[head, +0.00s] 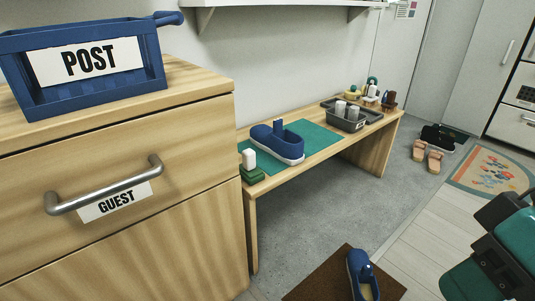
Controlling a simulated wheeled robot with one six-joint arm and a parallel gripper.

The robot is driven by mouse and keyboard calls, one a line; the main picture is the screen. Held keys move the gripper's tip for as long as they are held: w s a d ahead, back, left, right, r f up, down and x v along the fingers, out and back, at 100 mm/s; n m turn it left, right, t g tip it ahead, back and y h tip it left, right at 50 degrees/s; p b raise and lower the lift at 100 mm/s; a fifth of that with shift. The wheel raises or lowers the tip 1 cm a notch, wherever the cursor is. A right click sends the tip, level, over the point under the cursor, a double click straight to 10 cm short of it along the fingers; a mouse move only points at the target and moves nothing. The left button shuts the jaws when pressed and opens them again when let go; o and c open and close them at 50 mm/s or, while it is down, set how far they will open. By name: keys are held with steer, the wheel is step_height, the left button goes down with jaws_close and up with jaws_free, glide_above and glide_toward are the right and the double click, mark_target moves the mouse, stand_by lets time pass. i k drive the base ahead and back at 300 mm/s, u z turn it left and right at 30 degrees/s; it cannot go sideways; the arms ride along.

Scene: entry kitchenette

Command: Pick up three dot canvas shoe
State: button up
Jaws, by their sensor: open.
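A blue canvas shoe (277,143) with a pale sole sits upright on a teal mat (318,136) on the low wooden bench. An upright blue piece stands at its opening. A second blue shoe (358,272) stands on the brown doormat (324,277) on the floor, with a pale insole showing and its lower end cut off by the picture edge. Dots cannot be made out on either shoe. Teal and black parts of my arm show at the lower right; my gripper's fingertips are not in view, and neither shoe is touched by it.
A green-based brush (250,168) stands at the bench's near end. A grey tray (352,122) with white cylinders lies farther along. A drawer cabinet (110,205) with a blue POST basket (85,65) fills the left. Pink slippers (427,155) and a patterned rug (492,170) lie beyond.

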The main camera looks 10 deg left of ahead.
mark_target(286, 145)
steer(key=u, duration=0.95)
steer(key=i, duration=0.9)
steer(key=u, duration=0.2)
